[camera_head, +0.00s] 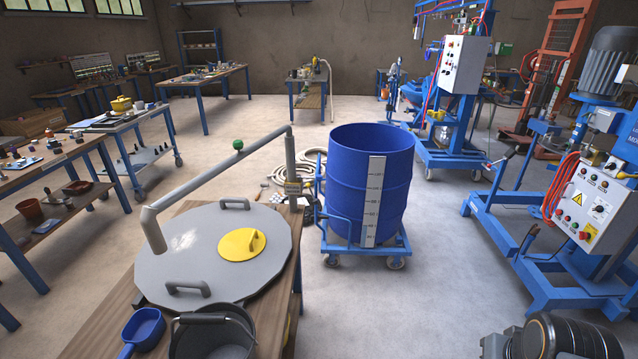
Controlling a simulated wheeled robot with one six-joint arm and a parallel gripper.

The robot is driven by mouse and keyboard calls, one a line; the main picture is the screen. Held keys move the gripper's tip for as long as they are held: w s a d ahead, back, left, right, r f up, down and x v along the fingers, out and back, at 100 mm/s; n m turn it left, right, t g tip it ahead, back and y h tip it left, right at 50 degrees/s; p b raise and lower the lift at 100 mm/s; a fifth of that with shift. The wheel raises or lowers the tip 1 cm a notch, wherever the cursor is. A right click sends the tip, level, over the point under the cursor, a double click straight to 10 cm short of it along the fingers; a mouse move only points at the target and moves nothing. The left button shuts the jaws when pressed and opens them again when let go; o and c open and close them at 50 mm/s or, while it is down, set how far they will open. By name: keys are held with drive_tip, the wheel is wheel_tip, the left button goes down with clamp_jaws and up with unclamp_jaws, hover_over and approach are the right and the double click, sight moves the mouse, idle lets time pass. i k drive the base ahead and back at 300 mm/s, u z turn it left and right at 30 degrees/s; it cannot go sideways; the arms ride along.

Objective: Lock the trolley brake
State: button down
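A blue trolley (345,244) stands on the floor near the middle of the picture, on small grey casters. One front caster (396,263) is at its right and another (331,261) is at its left. A tall open blue drum (342,190) with a white measuring scale (373,205) stands upright on the trolley. A blue push bar (318,200) shows at the trolley's left side. The brake is too small to make out, so I cannot tell whether it is locked. The rear casters are hidden.
A wooden table (105,318) at lower left carries a grey round lid (190,262), a bent grey pipe (215,178) and a dark bucket (212,335). A blue mixer frame (520,262) stands at right. A coiled hose (300,168) lies behind the drum. Floor before the trolley is clear.

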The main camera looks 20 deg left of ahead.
sight(316, 201)
drive_tip(key=u, duration=0.05)
drive_tip(key=i, duration=2.55)
drive_tip(key=u, duration=1.75)
drive_tip(key=i, duration=0.9)
drive_tip(key=u, duration=0.9)
